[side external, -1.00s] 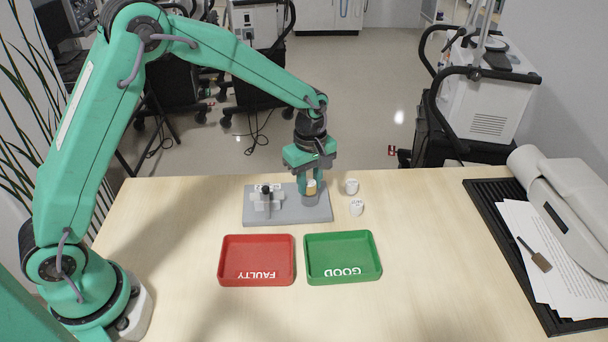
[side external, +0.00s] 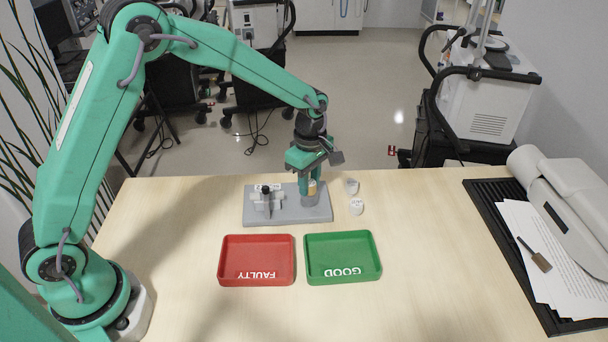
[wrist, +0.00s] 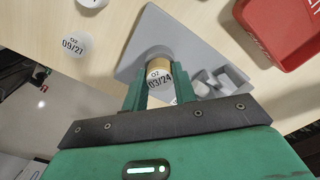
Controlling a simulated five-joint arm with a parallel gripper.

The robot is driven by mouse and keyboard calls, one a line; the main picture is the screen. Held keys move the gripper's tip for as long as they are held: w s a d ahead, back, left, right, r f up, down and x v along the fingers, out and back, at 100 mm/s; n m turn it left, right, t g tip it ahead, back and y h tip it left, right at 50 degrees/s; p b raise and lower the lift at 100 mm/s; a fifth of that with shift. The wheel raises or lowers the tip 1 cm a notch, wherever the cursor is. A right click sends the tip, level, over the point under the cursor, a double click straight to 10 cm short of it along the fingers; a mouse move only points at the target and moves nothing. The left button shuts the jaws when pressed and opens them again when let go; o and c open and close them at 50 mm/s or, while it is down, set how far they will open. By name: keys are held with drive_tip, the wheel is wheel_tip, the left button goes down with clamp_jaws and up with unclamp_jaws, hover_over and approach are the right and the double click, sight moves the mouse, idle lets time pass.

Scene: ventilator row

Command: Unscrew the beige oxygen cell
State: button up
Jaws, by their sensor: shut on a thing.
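The beige oxygen cell (side external: 311,188) stands upright at the right end of the grey fixture plate (side external: 288,214), in a round grey socket. In the wrist view the cell (wrist: 158,72) shows a white label reading "O2 03/24". My gripper (side external: 310,182) points down over it from above. In the wrist view my gripper (wrist: 160,88) has one green finger on each side of the cell and is shut on it. The cell's lower part is hidden in the socket.
Two white cells stand right of the plate, one (side external: 357,207) nearer and one (side external: 351,187) farther; the wrist view shows a label "09/27" (wrist: 76,46). A red FAULTY tray (side external: 257,238) and green GOOD tray (side external: 342,236) lie in front.

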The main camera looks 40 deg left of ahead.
drive_tip(key=o, duration=0.8)
drive_tip(key=shift+r, duration=0.15)
drive_tip(key=m, duration=0.4)
drive_tip(key=shift+m, duration=2.5)
drive_tip(key=m, duration=0.4)
drive_tip(key=shift+m, duration=2.5)
